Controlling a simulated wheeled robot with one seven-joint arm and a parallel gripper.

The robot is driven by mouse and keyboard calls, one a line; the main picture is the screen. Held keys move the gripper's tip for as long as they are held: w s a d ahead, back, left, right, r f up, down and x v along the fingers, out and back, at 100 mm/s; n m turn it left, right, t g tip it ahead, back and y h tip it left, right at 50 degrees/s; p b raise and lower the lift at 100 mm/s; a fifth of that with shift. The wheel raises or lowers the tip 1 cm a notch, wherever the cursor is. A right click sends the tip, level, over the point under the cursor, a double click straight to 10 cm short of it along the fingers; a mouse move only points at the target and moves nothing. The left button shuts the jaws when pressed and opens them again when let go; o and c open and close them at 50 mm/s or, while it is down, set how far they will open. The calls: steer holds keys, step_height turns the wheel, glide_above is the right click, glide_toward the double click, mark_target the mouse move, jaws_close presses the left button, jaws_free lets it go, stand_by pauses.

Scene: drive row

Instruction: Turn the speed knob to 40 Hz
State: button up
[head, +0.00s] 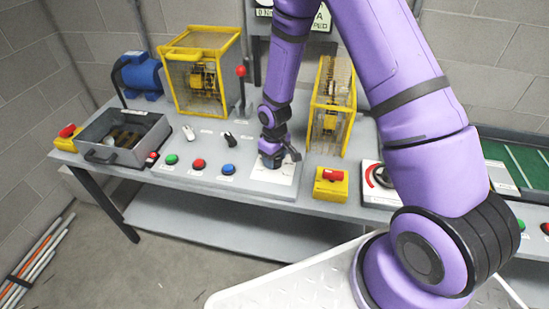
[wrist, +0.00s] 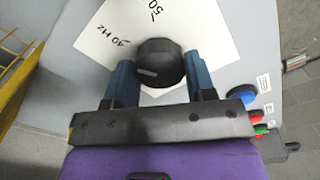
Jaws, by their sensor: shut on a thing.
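The speed knob (wrist: 160,60) is a black round knob on a white dial card (wrist: 215,45). In the wrist view a short pale mark shows on its lower left part. The printed "40 Hz" is up and left of the knob, and "50" is above it. My gripper (wrist: 161,82) is shut on the knob, with one blue finger on each side. In the head view my gripper (head: 279,158) points down over the dial card (head: 276,178) on the bench and hides the knob.
Green, red and blue buttons (head: 199,164) and two small switches stand left of the dial. A red-topped yellow box (head: 330,184) is close on its right. Yellow guard cages (head: 331,104) stand behind, and a grey tray (head: 125,137) is at the left.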

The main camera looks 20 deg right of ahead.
steer(key=shift+n, duration=0.3)
steer(key=o, duration=0.9)
step_height(320, 180, up, 11)
steer(key=shift+f, duration=0.1)
stand_by(0.6)
